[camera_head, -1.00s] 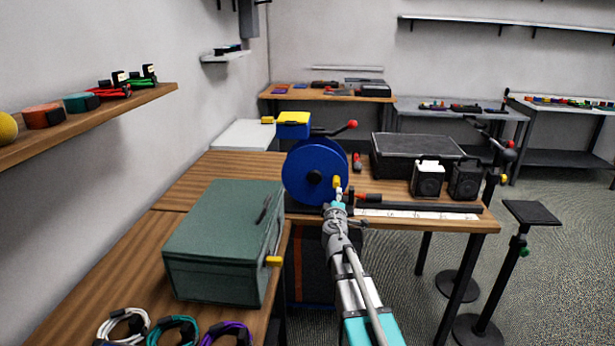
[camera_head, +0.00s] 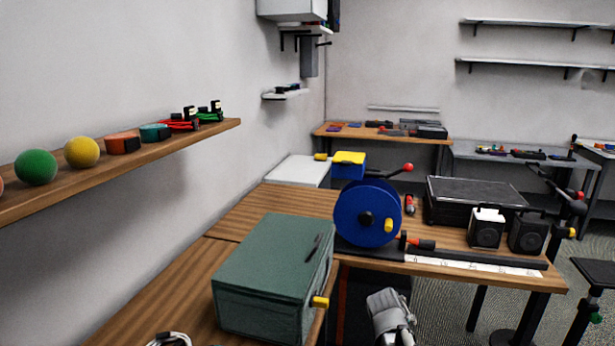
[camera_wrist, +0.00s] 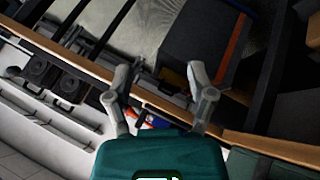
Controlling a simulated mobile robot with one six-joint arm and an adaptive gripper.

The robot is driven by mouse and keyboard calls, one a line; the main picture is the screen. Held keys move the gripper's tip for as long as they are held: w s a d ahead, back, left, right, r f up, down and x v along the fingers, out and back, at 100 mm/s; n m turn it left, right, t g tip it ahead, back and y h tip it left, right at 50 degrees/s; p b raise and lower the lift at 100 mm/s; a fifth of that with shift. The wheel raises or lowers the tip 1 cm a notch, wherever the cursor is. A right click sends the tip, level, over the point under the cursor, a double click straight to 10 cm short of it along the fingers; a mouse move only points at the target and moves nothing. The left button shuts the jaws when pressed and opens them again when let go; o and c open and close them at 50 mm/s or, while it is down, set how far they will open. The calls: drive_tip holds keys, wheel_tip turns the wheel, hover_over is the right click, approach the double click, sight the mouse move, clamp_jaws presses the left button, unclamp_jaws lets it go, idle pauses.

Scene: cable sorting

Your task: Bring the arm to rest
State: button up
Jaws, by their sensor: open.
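My gripper (camera_wrist: 158,78) shows in the wrist view with its two grey fingers spread apart and nothing between them. Its teal body fills the bottom middle of that view. In the head view, a grey part of my arm (camera_head: 390,318) shows low at the bottom edge, in front of the table's near edge; the fingers cannot be made out there. The arm stands apart from the blue reel (camera_head: 366,214) and the green metal box (camera_head: 272,268).
The wooden bench (camera_head: 190,285) runs along the left wall, below a wooden shelf (camera_head: 120,170) holding balls and coiled cables. A black case (camera_head: 474,200) and two small speakers (camera_head: 487,228) stand on the right part. A pedestal stand (camera_head: 598,272) is at the far right.

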drive_tip(key=s+a+f+g+y, duration=0.4)
drive_tip(key=s+a+g+y, duration=0.15)
drive_tip(key=s+a, duration=0.5)
wheel_tip(320, 180, up, 15)
drive_tip(key=s+d+p, duration=0.1)
drive_tip(key=p, duration=1.4)
drive_tip(key=shift+s+d+r, duration=0.15)
drive_tip(key=shift+s, duration=0.1)
